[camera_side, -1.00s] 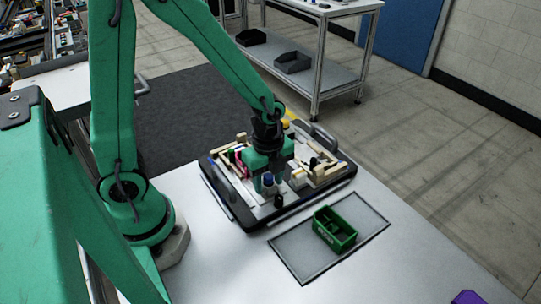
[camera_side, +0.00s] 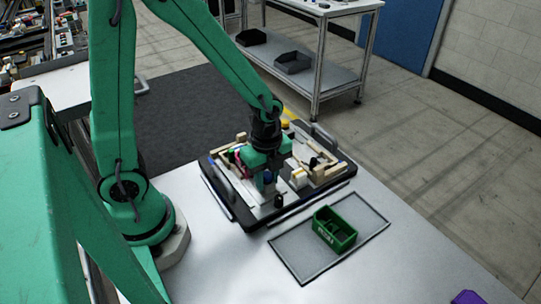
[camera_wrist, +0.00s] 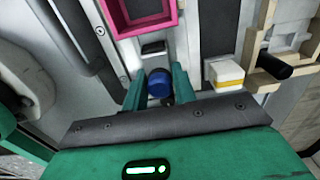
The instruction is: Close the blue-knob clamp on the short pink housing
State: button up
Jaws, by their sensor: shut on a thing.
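The blue knob (camera_wrist: 158,82) of the clamp sits between the two green fingers of my gripper (camera_wrist: 157,88) in the wrist view. My gripper is shut on this knob. In the side view my gripper (camera_side: 265,182) is low over the pallet, with the blue knob (camera_side: 268,177) partly hidden by it. The pink housing (camera_wrist: 141,28) is an open square box just beyond the knob in the wrist view. A dark block (camera_wrist: 154,48) lies between them. The arm mostly hides the housing in the side view. The clamp's lower parts are hidden.
The pallet (camera_side: 312,201) has a dark rim and handles. A white-and-yellow block (camera_wrist: 225,76) and a wooden fixture with a black knob (camera_wrist: 277,65) stand right of the gripper. A green bin (camera_side: 335,230) sits on a grey mat (camera_side: 290,254) in front.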

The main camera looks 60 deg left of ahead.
jog(key=shift+a, duration=1.05)
jog(key=o, duration=0.8)
jog(key=shift+c, duration=0.2)
jog(key=shift+r, duration=0.1)
jog(key=shift+r, duration=3.9)
jog(key=shift+r, duration=0.1)
jog(key=s+a+r+n+t, duration=0.1)
jog(key=s+r+n+t, duration=0.4)
jog(key=r+n, duration=0.7)
jog(key=s+n, duration=0.1)
jog(key=n, duration=0.5)
jog(key=shift+s+t, duration=0.3)
